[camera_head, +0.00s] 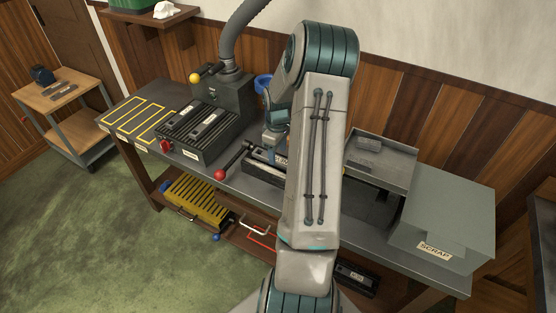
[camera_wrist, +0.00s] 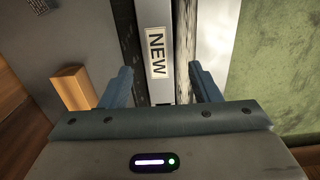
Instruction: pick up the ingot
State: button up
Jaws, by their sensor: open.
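A grey bar-shaped ingot (camera_wrist: 157,25) with a white label reading NEW lies lengthwise between my open fingers in the wrist view. Dark strips run along both its sides, so it appears to lie in a channel. My gripper (camera_wrist: 163,85) has one finger on each side of this bar, with visible gaps, and holds nothing. How far the fingertips are above or below the bar's top is hard to tell. In the head view my arm covers most of this spot; a small pale label (camera_head: 281,160) shows beside it.
On the workbench stand a black slotted unit (camera_head: 205,127) with labelled bars to the left and a grey SCRAP box (camera_head: 440,220) to the right. A red-knobbed lever (camera_head: 220,174) sticks out in front. An orange block (camera_wrist: 73,88) is left of my fingers.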

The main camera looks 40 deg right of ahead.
aim_at(278, 159)
jog(key=shift+f, duration=1.6)
grip_shut()
jog(key=shift+w+d+r, duration=0.1)
jog(key=shift+w+r, duration=0.05)
